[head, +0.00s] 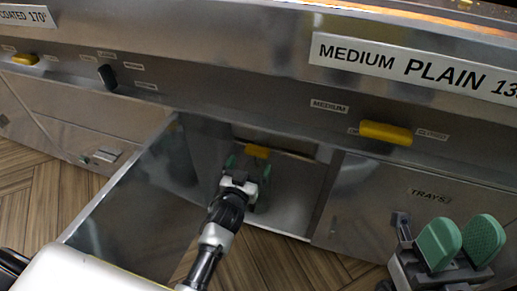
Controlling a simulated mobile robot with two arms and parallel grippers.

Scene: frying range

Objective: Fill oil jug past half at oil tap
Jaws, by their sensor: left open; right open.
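My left gripper (248,166) reaches into an open cabinet under the range. Its green fingers are apart, and a small yellow piece (257,151) shows at their tips. It may be the handle of the oil tap, but the gripper hides most of what is around it. I cannot tell whether the fingers touch it. My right gripper (462,243) is at the lower right, open and empty, with its green pads apart in front of the cabinet fronts. No oil jug can be made out.
The open cabinet door (125,215) stands out left of my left arm. A yellow lever (386,133) labelled "medium" and "closed" is on the range front, with another yellow lever (25,59) far left. A panel marked "TRAYS" (430,195) is behind my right gripper. Wooden floor (300,265) shows below.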

